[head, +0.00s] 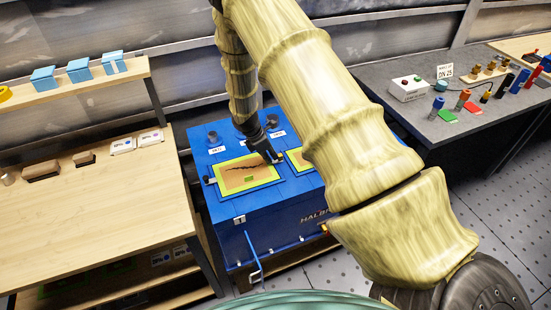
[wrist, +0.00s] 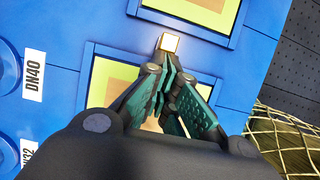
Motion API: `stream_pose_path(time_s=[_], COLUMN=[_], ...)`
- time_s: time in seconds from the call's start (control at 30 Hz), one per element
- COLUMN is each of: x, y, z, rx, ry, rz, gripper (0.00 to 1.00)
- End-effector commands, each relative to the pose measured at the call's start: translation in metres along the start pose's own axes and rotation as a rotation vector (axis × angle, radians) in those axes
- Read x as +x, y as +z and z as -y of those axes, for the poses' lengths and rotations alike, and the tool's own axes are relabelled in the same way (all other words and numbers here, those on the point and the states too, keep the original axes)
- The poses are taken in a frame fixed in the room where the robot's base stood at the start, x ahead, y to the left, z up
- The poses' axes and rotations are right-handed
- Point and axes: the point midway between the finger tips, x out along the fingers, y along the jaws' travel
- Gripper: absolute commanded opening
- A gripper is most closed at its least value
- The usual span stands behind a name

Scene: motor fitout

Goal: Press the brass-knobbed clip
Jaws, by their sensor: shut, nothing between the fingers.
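In the wrist view a small brass-coloured square knob (wrist: 170,42) sits on the blue surface between two yellow-framed panels. My gripper (wrist: 167,66) is shut and empty, and its fingertips appear just short of the knob in the picture. I cannot tell whether they touch it. In the head view my gripper (head: 275,158) points down at the top of the blue case (head: 270,215), between the two yellow-framed windows. I cannot make out the knob there; the gripper and arm cover that area.
Round blue caps stand beside the DN40 label (wrist: 33,82). A wooden bench (head: 80,215) stands left; a grey table (head: 440,120) with tools stands right.

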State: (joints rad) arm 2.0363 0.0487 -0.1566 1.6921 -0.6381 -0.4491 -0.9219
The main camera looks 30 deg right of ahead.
Motion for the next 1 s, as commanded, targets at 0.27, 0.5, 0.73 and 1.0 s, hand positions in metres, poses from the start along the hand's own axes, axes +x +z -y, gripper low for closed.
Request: stream_pose_path(time_s=[0.27, 0.5, 0.73, 1.0], x=[-0.002, -0.004, -0.014, -0.043], y=[-0.005, -0.008, -0.034, -0.039], z=[-0.004, -0.004, -0.001, 0.000], rx=[-0.015, -0.015, -0.013, -0.007], ry=[0.005, 0.006, 0.003, 0.003], rz=[0.002, 0.002, 0.003, 0.002], gripper=[0.00, 0.00, 0.00, 0.00])
